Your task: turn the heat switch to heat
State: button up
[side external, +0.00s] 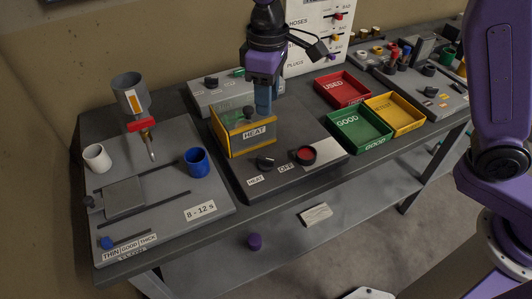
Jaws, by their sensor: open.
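The heat switch (265,162) is a small black knob on the dark grey unit, between a HEAT label (256,181) and an OFF label (286,169). Which way its pointer faces is too small to tell. My gripper (263,108) is purple with blue fingers and points down. It is open, above and behind the switch, beside the right end of the yellow-framed box marked HEAT (254,133). It is apart from the switch. The fingers overlap in this view, so the gap between them is hidden.
Red USED (342,88), green GOOD (359,130) and yellow (394,113) trays stand to the right. A funnel stand (130,95), white cup (96,158) and blue cup (196,162) are at left.

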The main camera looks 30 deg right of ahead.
aim_at(266, 158)
notch_tip(266, 158, down, 18)
jog(key=shift+w+a+r, duration=0.1)
jog(key=shift+w+r, duration=0.05)
jog(key=shift+r, duration=0.1)
dwell(0.4)
grip_shut()
